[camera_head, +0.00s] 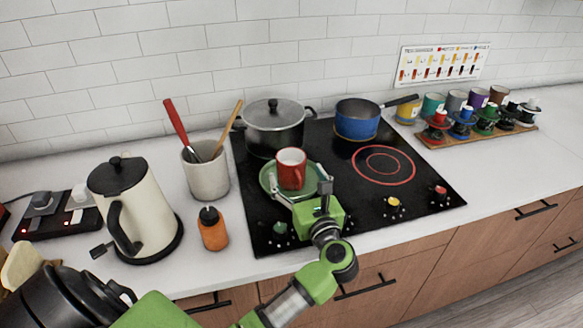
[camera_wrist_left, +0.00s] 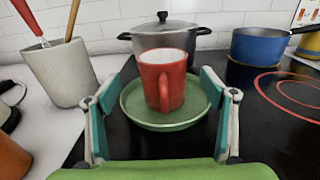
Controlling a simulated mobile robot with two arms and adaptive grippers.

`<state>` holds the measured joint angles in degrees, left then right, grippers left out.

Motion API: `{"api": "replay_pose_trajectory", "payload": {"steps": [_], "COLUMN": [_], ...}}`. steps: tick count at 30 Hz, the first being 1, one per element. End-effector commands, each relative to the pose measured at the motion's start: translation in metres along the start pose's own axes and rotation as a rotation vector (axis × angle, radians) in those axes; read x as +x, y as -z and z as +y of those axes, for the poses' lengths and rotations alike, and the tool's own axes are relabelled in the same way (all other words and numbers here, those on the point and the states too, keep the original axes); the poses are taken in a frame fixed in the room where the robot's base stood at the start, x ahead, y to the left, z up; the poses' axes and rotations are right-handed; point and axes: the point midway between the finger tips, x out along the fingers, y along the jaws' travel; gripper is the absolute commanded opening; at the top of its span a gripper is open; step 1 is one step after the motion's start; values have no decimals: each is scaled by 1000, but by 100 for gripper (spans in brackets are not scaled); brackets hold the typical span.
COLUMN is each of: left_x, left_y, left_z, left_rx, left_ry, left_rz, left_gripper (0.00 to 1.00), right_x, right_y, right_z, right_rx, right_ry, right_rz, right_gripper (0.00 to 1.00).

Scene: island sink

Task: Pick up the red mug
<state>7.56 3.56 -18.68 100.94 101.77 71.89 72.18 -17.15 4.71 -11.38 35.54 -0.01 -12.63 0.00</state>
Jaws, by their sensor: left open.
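The red mug (camera_head: 291,167) stands upright on a green plate (camera_head: 268,184) on the black cooktop. In the left wrist view the red mug (camera_wrist_left: 163,77) is straight ahead, its handle facing toward me, on the green plate (camera_wrist_left: 135,112). My left gripper (camera_head: 302,190) is open and empty, just in front of the mug at the plate's near edge. In the left wrist view the fingers of my left gripper (camera_wrist_left: 160,105) stand apart to either side of the mug, with gaps visible. My right gripper is not in view.
A grey pot (camera_head: 274,125) is close behind the mug. A blue saucepan (camera_head: 357,121) is at the back right of the cooktop. A utensil crock (camera_head: 206,173), an orange bottle (camera_head: 213,230) and a cream kettle (camera_head: 138,212) stand to the left. The cooktop's front right is clear.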

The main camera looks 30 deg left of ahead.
Motion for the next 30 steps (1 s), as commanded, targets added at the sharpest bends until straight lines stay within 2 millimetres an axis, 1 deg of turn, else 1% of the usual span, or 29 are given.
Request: {"api": "replay_pose_trajectory", "payload": {"steps": [1, 5, 7, 12, 16, 19, 25, 26, 27, 29, 30], "left_x": [6, 14, 20, 45, 60, 65, 65, 65, 65, 65, 65], "left_y": [-2, -1, -4, -9, -6, -4, -3, -3, -3, -3, -3], "left_z": [0, 0, 0, -4, -4, -4, -4, -4, -4, -4, -4], "left_rx": [0, 1, 1, 5, 3, 0, 0, 0, 0, 0, 0], "left_ry": [-1, -1, -1, -2, -1, 0, 0, 0, 0, 0, 0], "left_rz": [-2, -1, -2, -5, -3, 0, 0, 0, 0, 0, 0], "left_gripper": [76, 76, 76, 76, 76, 76, 76, 71, 60, 45, 34], "right_x": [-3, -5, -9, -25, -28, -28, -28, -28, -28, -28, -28], "right_y": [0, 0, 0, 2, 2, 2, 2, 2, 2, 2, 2], "right_z": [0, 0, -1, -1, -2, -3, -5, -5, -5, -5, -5], "right_rx": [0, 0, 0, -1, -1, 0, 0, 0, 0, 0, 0], "right_ry": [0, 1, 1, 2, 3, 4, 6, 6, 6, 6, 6], "right_rz": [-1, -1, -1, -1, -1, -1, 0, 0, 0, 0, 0], "right_gripper": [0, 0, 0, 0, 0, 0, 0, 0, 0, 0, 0]}}
